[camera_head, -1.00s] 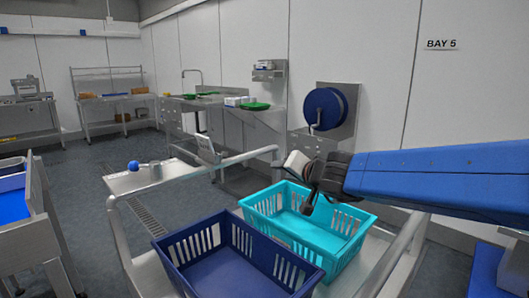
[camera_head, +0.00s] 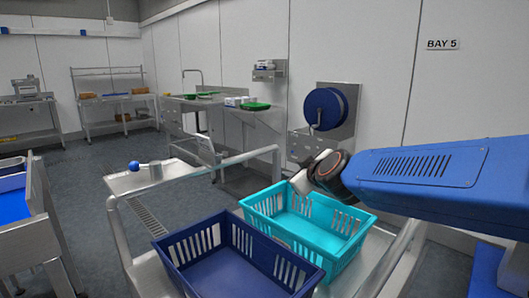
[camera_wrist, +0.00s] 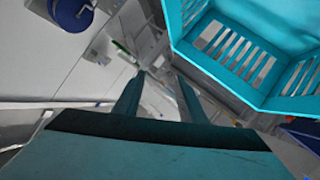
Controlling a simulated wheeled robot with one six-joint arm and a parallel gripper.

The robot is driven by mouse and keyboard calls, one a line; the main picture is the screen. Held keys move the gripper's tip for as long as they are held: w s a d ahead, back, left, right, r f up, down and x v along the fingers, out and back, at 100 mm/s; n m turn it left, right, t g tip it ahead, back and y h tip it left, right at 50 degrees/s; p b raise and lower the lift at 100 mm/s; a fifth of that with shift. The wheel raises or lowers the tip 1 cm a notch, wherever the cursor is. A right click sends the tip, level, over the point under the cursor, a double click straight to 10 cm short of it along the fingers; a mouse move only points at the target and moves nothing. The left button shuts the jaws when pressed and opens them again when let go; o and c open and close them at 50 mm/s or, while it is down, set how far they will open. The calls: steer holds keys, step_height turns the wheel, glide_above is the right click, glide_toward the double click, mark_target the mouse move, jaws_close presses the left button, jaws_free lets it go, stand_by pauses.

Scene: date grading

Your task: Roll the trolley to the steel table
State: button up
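The trolley (camera_head: 119,238) stands close in front of me, with pale metal rails and two slotted baskets on it. The navy basket (camera_head: 235,270) is nearer, and the turquoise basket (camera_head: 300,215) is beside it at the right, also showing in the wrist view (camera_wrist: 245,60). A steel table (camera_head: 120,100) stands at the far wall; a steel sink counter (camera_head: 225,103) runs along the right wall. I cannot tell which is the task's table. My gripper (camera_wrist: 160,92) is open and empty, its fingers apart. In the head view it is mostly hidden behind my wrist, near the turquoise basket's far edge.
A small steel top (camera_head: 125,184) with a blue ball (camera_head: 134,166) stands just beyond the trolley. A cart with a blue bin (camera_head: 12,205) is at the left. A blue hose reel (camera_head: 325,108) hangs on the right wall. Grey floor is open between the left cart and the counter.

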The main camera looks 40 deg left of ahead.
steer(key=r+n, duration=0.1)
steer(key=n, duration=0.3)
steer(key=n+y, duration=0.2)
steer(key=n, duration=0.8)
glide_toward(266, 151)
steer(key=shift+g, duration=0.4)
steer(key=x, duration=1.1)
steer(key=shift+w+r, duration=0.2)
steer(key=shift+w, duration=0.05)
jaws_close()
